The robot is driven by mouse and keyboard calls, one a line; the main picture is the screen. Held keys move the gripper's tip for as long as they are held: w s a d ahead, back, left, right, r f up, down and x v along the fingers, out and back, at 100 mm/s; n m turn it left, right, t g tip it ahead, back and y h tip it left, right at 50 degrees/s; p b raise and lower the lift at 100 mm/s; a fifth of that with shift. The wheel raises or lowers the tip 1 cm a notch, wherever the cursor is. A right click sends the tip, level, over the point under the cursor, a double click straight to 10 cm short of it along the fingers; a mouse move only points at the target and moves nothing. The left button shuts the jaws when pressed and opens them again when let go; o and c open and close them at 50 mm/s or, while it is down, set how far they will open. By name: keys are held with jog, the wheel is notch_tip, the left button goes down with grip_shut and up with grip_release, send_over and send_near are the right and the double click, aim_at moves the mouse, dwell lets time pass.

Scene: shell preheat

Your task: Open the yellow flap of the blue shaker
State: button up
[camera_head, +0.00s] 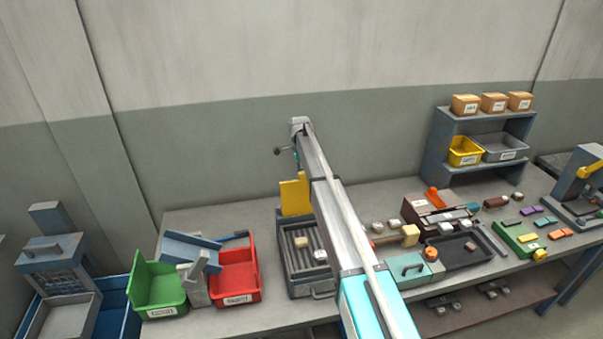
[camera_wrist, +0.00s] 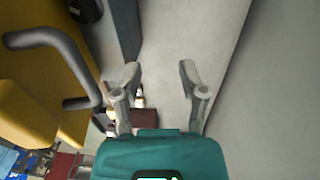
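A yellow panel, which looks like the shaker's flap (camera_head: 294,196), stands upright at the back of a dark blue-grey unit (camera_head: 291,282) with a slatted bed. My arm covers the unit's right side. In the wrist view a large yellow surface (camera_wrist: 40,115) with a dark bar handle (camera_wrist: 48,38) fills the left side, probably the same flap. My gripper (camera_wrist: 160,75) is open, with nothing between its fingers. It is to the right of the handle, apart from it in the picture. In the head view the gripper is mostly hidden behind my arm, above the flap.
A green bin (camera_head: 158,288) and a red bin (camera_head: 236,276) stand left of the unit. Small blocks and a dark tray (camera_head: 455,262) lie to the right. A shelf (camera_head: 437,150) with bins stands at the back right. The wall (camera_head: 220,140) is close behind my gripper.

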jog(key=w+a, duration=0.2)
jog(key=w, duration=0.7)
jog(key=shift+w+a, duration=0.25)
jog(key=shift+w, duration=0.05)
dwell(1.1)
jog(key=shift+r, duration=0.2)
dwell(0.3)
